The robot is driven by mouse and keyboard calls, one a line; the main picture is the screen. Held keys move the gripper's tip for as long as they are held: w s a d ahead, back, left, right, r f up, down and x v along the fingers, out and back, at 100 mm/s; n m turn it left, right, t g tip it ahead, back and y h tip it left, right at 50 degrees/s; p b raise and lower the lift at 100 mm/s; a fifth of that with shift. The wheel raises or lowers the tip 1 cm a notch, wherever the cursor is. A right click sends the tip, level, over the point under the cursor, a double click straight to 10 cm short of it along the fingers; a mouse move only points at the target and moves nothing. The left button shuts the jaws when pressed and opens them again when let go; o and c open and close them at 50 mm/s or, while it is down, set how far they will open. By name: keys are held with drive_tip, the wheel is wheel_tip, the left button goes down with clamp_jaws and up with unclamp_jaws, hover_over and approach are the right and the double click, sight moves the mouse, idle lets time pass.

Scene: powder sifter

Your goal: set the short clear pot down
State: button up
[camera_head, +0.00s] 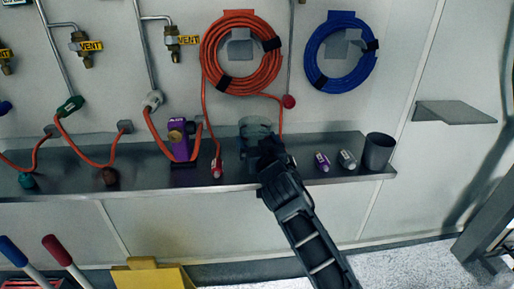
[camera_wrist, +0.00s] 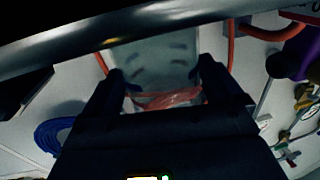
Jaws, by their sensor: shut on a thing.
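The short clear pot (camera_head: 257,127) is a see-through greyish vessel at the back of the steel shelf (camera_head: 340,181), in front of the wall. My gripper (camera_head: 268,148) reaches in from the lower right and is shut on the pot. In the wrist view the pot (camera_wrist: 155,58) shows between the two dark fingers (camera_wrist: 165,90), with orange hose seen through or behind it. My gripper hides the pot's lower part in the head view, so I cannot tell whether its base touches the shelf.
To the right on the shelf stand a purple-capped vial (camera_head: 322,162), a grey-capped vial (camera_head: 347,160) and a dark cup (camera_head: 379,152). To the left are a purple device (camera_head: 180,139) and a red-ended hose (camera_head: 216,168). Coiled orange (camera_head: 241,85) and blue (camera_head: 326,79) hoses hang above.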

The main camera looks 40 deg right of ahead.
drive_tip(key=shift+f, duration=0.9)
drive_tip(key=shift+w+d+f, duration=0.1)
drive_tip(key=shift+w+d, duration=0.1)
drive_tip(key=shift+w, duration=0.05)
drive_tip(key=shift+w+f, duration=0.1)
drive_tip(key=shift+f, duration=0.05)
drive_tip(key=shift+f, duration=0.15)
drive_tip(key=o, duration=0.9)
drive_tip(key=shift+o, duration=0.2)
